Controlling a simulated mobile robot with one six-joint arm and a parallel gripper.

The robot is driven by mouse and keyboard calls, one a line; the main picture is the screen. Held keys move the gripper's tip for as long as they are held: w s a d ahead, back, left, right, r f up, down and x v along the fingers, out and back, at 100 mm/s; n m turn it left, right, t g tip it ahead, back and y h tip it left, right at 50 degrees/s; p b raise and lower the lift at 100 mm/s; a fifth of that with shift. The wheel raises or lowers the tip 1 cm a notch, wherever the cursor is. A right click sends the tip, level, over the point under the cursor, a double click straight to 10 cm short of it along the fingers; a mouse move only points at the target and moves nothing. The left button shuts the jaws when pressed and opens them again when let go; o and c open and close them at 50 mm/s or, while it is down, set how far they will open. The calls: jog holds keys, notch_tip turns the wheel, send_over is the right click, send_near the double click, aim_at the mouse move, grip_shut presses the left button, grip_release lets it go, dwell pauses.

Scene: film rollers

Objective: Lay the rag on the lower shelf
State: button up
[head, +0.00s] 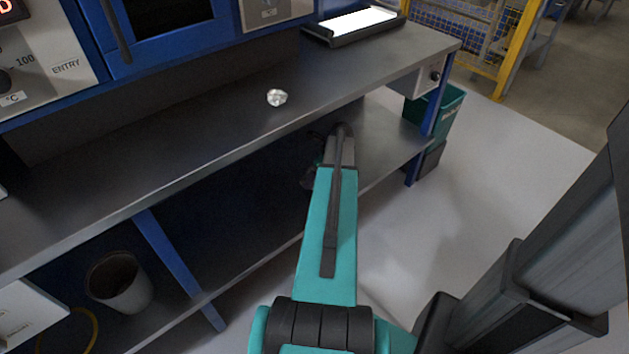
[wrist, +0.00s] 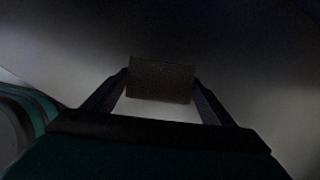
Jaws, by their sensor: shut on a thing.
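My gripper (wrist: 160,85) is shut on a dark grey-brown, flat-faced piece that looks like the rag (wrist: 160,78). The rag spans the gap between the two fingertips. The wrist view is very dark, so its folds and the surface beyond are hard to make out. In the head view my arm reaches in under the front edge of the upper worktop, over the lower shelf (head: 392,142). The fingertips and rag are hidden there. I cannot tell whether the rag touches the shelf.
The upper worktop (head: 200,125) overhangs the arm, with a crumpled pale lump (head: 277,97) on it. A blue leg (head: 175,255) stands left, near a grey bucket (head: 118,282). A teal bin (head: 448,108) stands beyond the right end. The floor right is clear.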

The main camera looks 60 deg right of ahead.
jog(key=shift+f+b, duration=0.4)
jog(key=shift+f, duration=1.35)
jog(key=shift+f, duration=0.15)
jog(key=o, duration=1)
jog(key=p+v, duration=0.2)
jog(key=v, duration=1)
